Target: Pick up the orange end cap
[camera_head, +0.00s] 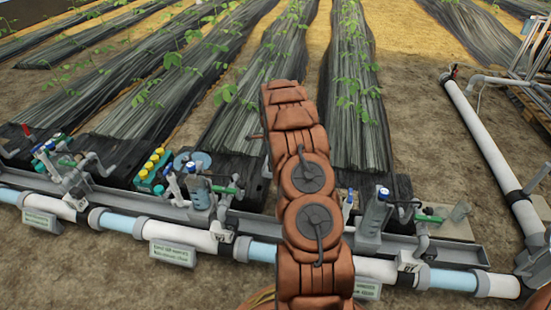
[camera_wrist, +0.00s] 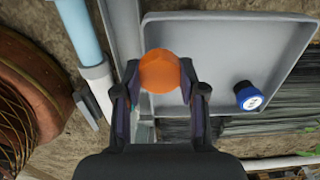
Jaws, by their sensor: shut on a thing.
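The orange end cap (camera_wrist: 160,71) shows in the wrist view as a rounded orange piece. My gripper (camera_wrist: 160,85) is shut on it, with one dark finger on each side of the cap. Behind the cap is the grey tray (camera_wrist: 215,24); I cannot tell how far the cap is above it. In the head view my arm covers the middle of the skid, and the cap and my gripper are hidden there.
A blue-and-white capped piece (camera_wrist: 249,96) is in the tray, right of my gripper. A white and light-blue pipe (camera_head: 190,238) runs along the skid's front. A green box with yellow caps (camera_head: 152,170) stands left of my arm. Black-covered crop rows (camera_head: 240,110) lie behind.

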